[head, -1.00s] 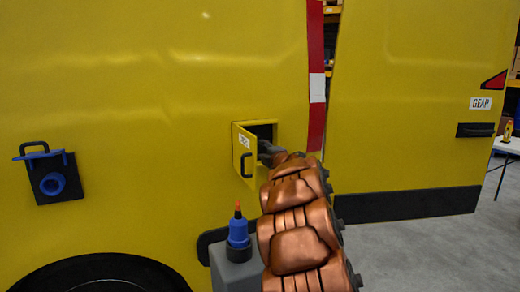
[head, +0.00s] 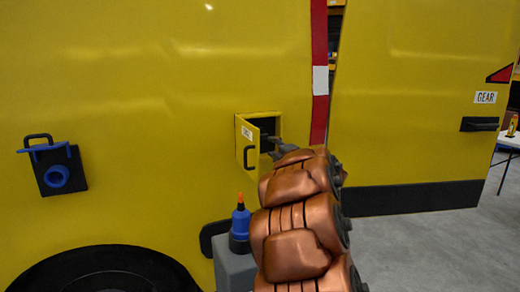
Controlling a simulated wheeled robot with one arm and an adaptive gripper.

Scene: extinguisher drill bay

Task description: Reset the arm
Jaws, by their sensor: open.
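My copper-coloured arm reaches up from the bottom of the head view. My gripper (head: 277,146) is at its far end, at the right side of a small open compartment in the yellow van wall. The gripper looks small and is partly hidden by my arm. I see nothing held in it. The compartment's small yellow door (head: 247,144) stands open to the left, with a black handle and a white label. The inside of the compartment (head: 265,125) is dark, and its contents cannot be made out.
A grey box (head: 235,268) with a blue, orange-tipped bottle (head: 240,222) stands left of my arm. A blue fitting on a black plate (head: 57,172) is on the wall at left. A van door marked GEAR (head: 420,110) is at right, near a white table (head: 510,140). Grey floor is clear at lower right.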

